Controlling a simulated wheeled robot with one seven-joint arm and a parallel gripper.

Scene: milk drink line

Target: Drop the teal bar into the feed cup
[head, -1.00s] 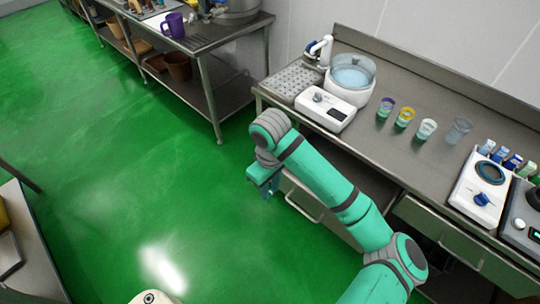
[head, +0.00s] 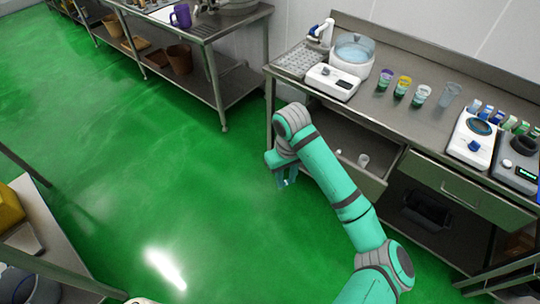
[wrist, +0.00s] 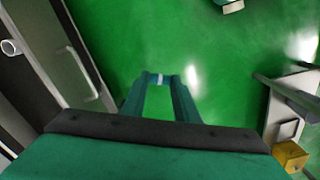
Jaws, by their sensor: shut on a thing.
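My gripper (head: 287,181) hangs over the green floor, in front of and left of the open drawer. In the wrist view my gripper (wrist: 159,80) is shut on a small teal-blue piece with a pale middle, which I take to be the teal bar (wrist: 160,78). Most of the bar is hidden by the fingertips. Several cups stand in a row on the counter: a purple-rimmed cup (head: 384,80), a yellow-rimmed cup (head: 402,87), a pale-rimmed cup (head: 420,96) and a clear cup (head: 449,94). I cannot tell which is the feed cup. My gripper is well away from them.
The open drawer (head: 370,187) juts out below the counter, with a small white cup (head: 364,160) inside. A water bath (head: 352,60), a white device (head: 333,82) and a scale (head: 472,139) stand on the counter. The green floor left of my arm is clear.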

